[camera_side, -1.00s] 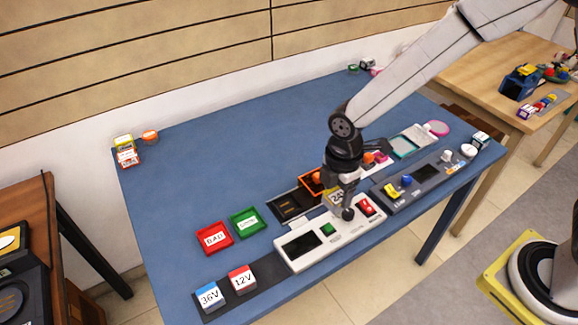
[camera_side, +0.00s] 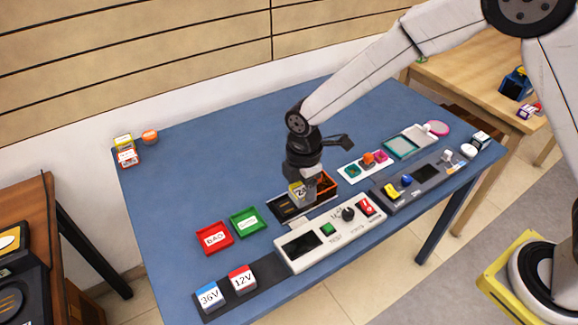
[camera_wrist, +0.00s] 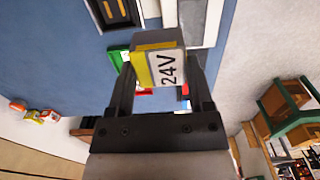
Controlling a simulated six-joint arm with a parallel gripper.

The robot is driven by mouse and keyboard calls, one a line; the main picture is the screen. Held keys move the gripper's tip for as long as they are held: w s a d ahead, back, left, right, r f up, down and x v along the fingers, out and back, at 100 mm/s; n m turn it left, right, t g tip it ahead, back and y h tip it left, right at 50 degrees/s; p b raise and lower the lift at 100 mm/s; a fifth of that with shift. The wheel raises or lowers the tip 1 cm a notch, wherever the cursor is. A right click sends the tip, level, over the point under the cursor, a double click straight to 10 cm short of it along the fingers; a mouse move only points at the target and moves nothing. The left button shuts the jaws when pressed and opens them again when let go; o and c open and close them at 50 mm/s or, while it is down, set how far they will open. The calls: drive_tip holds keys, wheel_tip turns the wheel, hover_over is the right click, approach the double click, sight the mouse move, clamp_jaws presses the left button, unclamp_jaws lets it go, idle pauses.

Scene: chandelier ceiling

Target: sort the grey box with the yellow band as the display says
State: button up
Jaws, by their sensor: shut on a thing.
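The grey box with the yellow band (camera_wrist: 145,42) has a white face reading "24V". It is between the fingers of my gripper (camera_wrist: 160,80), which is shut on it. In the side view, the box (camera_side: 297,194) and my gripper (camera_side: 305,190) are over the black tray (camera_side: 281,208); a gap beneath is hard to judge. The white panel (camera_side: 283,242) stands in front with a dark display (camera_side: 301,245), on which I can read nothing. The red tray marked BAD (camera_side: 214,239) and the green tray (camera_side: 248,223), its label too small to read, lie left.
Boxes marked 36V (camera_side: 209,297) and 12V (camera_side: 242,279) stand on a dark strip at front left. A grey panel with knobs (camera_side: 425,175) lies further right.

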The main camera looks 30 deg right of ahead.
drive_tip(key=w+a+f, duration=0.4)
drive_tip(key=w+a, duration=0.4)
drive_tip(key=a, duration=0.2)
drive_tip(key=shift+w+a, duration=0.2)
drive_tip(key=shift+w, duration=0.05)
drive_tip(key=shift+f, duration=0.25)
drive_tip(key=shift+f, duration=2.3)
drive_tip(key=shift+f, duration=1.1)
idle(1.3)
drive_tip(key=o, duration=1.3)
drive_tip(key=shift+r, duration=0.15)
